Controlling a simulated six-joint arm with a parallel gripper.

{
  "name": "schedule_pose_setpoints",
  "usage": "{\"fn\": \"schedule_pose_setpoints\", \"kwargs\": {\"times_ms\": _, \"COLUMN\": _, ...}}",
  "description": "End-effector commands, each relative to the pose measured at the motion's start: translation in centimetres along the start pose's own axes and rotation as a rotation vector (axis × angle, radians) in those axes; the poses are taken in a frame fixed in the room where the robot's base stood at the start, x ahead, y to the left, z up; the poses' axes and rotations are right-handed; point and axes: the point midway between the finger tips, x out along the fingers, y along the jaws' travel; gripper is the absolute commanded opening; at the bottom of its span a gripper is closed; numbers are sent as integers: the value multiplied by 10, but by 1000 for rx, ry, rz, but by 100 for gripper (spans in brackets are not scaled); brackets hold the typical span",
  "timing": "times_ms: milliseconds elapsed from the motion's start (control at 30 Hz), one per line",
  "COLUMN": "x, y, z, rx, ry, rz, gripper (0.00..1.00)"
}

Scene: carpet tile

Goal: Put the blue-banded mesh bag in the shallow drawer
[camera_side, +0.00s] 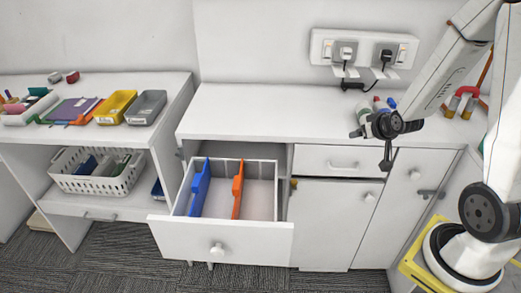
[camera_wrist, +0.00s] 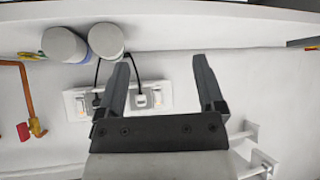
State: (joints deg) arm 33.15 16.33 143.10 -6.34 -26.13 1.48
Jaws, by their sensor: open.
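I cannot make out a blue-banded mesh bag for certain in either view. A white drawer (camera_side: 222,241) is pulled out in the side view, with a blue divider (camera_side: 199,188) and an orange divider (camera_side: 238,190) standing inside; its compartments look empty. A closed, low-fronted drawer (camera_side: 325,160) is to its right; I cannot tell which is called shallow. My gripper (camera_side: 386,160) is open, in front of the counter at the right. In the wrist view its fingers (camera_wrist: 160,70) are apart with nothing between them.
Small containers (camera_side: 364,108) stand on the counter behind my gripper; two grey cylinders (camera_wrist: 65,44) show in the wrist view. A socket strip (camera_side: 362,48) with plugs is on the wall. A white basket (camera_side: 97,180) and trays (camera_side: 115,107) are left. The counter's left half is clear.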

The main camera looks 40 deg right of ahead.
Motion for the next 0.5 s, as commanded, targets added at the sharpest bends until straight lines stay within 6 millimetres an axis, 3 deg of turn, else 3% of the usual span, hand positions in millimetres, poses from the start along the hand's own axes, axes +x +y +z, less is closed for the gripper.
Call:
{"fn": "schedule_pose_setpoints", "kwargs": {"times_ms": 33, "x": -5, "y": -20, "z": 3, "rx": -33, "ry": -39, "rz": -32, "gripper": 88}}
{"fn": "schedule_pose_setpoints", "kwargs": {"times_ms": 200, "x": -27, "y": -72, "z": 22, "rx": -135, "ry": -193, "rz": -116, "gripper": 88}}
{"fn": "schedule_pose_setpoints", "kwargs": {"times_ms": 500, "x": -83, "y": -140, "z": 66, "rx": -329, "ry": -448, "rz": -230, "gripper": 88}}
